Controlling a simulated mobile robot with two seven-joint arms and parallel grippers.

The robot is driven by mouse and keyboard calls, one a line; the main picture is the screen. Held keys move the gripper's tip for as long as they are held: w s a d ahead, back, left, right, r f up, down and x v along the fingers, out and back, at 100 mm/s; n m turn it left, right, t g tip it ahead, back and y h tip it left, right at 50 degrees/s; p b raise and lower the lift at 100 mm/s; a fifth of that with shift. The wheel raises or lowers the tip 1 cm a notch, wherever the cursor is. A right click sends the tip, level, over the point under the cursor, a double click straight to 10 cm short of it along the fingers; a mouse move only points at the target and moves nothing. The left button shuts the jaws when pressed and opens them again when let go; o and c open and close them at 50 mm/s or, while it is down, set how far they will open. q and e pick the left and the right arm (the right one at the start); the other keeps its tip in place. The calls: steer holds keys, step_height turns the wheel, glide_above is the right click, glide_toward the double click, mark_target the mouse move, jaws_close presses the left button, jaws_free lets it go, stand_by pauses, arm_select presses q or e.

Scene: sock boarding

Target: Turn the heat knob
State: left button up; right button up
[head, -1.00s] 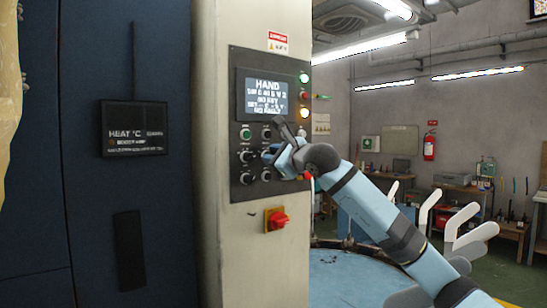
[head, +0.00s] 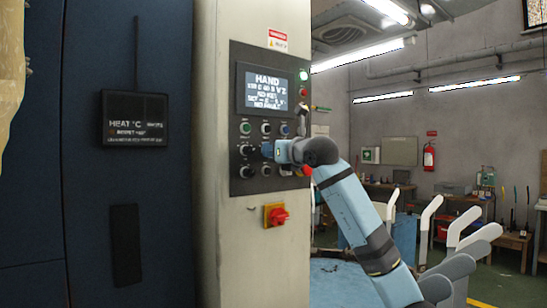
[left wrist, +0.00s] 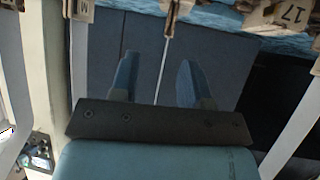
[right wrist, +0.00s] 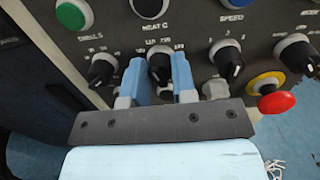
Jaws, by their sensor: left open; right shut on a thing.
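The grey control panel (head: 235,190) is on the pale cabinet front. The heat knob (right wrist: 158,64), black with a white pointer, sits under the HEAT C label in the right wrist view. My right gripper (right wrist: 157,80) has its two blue fingers on either side of this knob and is shut on it. In the head view my right gripper (head: 268,151) is at the panel's middle row and hides the knob. My left gripper (left wrist: 158,75) shows only in the left wrist view. It is open, with nothing between its fingers.
Other black knobs (right wrist: 103,70) and (right wrist: 226,62) flank the heat knob closely. A red mushroom button (right wrist: 277,102) is to the right. A red rotary switch (head: 276,215) is below the panel. Wooden clips (left wrist: 265,15) hang near my left gripper.

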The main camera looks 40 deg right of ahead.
steer(key=shift+m+h+b, duration=0.4)
steer(key=shift+m+b, duration=0.2)
steer(key=shift+m, duration=3.2)
steer(key=o, duration=0.9)
steer(key=s, duration=0.4)
steer(key=s+a, duration=0.1)
steer(key=s, duration=0.4)
steer(key=s+f+b, duration=0.1)
steer(key=s, duration=0.3)
steer(key=shift+s+a, duration=0.15)
steer(key=shift+s, duration=0.2)
